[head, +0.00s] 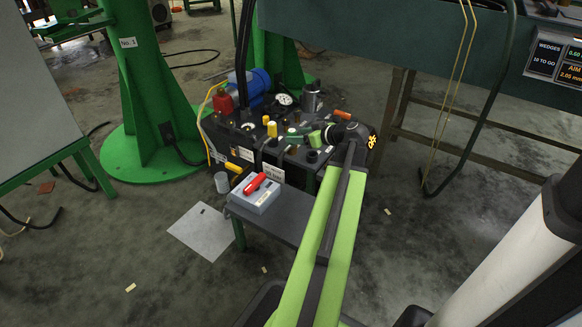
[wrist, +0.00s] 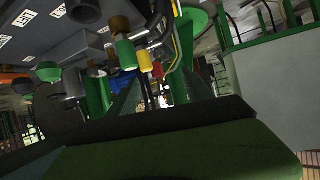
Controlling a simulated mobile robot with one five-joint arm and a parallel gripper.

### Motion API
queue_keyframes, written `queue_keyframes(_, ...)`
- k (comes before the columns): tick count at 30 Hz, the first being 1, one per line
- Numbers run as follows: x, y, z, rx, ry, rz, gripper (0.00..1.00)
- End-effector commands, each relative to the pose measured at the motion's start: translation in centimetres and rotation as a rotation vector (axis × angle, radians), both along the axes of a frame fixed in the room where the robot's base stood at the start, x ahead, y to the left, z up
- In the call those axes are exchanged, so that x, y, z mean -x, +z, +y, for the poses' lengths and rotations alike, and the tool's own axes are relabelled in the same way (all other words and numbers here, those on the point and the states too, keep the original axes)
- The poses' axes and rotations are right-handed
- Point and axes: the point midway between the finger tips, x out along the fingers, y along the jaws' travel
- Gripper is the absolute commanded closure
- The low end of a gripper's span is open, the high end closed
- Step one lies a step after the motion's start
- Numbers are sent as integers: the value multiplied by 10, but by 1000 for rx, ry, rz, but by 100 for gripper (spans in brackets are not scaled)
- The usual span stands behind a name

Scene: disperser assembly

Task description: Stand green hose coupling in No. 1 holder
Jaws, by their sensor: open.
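A small green piece (head: 292,132) stands on top of the dark machine unit, just right of a yellow one; it looks like the green hose coupling. In the wrist view, which is upside down, a green cylinder (wrist: 125,53) beside a yellow one seems to be the same thing. My gripper (head: 318,138) is open above the unit, to the right of the green piece and apart from it. A broad dark green finger fills the bottom of the wrist view.
Blue motor (head: 248,86), gauge (head: 284,99), yellow piece (head: 272,129) and orange piece (head: 342,114) crowd the unit. In front, a shelf (head: 290,218) carries a grey box (head: 255,196) with a red handle. A green column (head: 128,80) stands left.

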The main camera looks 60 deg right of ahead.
Motion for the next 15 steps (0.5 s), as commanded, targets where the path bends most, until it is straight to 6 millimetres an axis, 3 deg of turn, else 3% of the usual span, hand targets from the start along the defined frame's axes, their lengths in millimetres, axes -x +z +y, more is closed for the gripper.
queue_keyframes(1, 19, -18, -16, 25, -31, -21, 41)
queue_keyframes(3, 36, -19, -29, 53, -56, -41, 41)
queue_keyframes(6, 46, -16, -36, 72, -71, -53, 41)
queue_keyframes(11, 40, -17, -38, 74, -70, -54, 41)
queue_keyframes(15, 13, -32, -47, 73, -66, -54, 41)
